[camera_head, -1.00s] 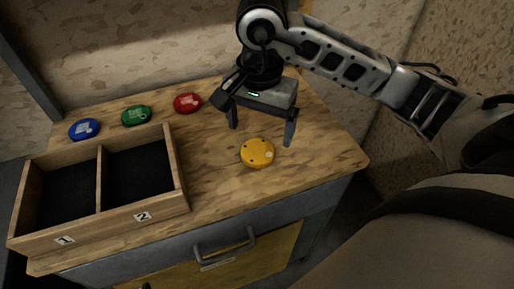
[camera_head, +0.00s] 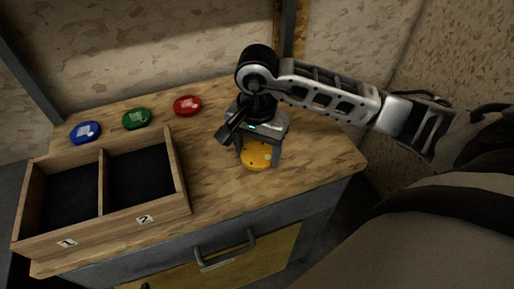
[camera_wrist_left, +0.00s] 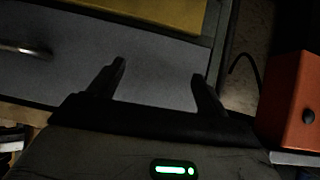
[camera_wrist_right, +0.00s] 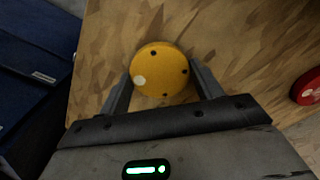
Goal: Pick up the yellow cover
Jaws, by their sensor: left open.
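The yellow cover (camera_head: 256,158) is a round disc with small dark dots and one pale spot, lying on the wooden cabinet top. My right gripper (camera_head: 259,158) is over it, pointing down, with one finger on each side. The right wrist view shows the cover (camera_wrist_right: 161,71) between the fingertips (camera_wrist_right: 163,76), very close to both edges. I cannot tell whether the fingers press on it. My left gripper (camera_wrist_left: 158,72) is open and empty in the left wrist view, in front of the grey cabinet face.
A wooden box (camera_head: 183,190) with two empty compartments, marked 1 and 2, stands left of the cover. Blue (camera_head: 86,132), green (camera_head: 136,119) and red (camera_head: 187,105) discs lie behind it. The left wrist view shows an orange box (camera_wrist_left: 291,100) at the right.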

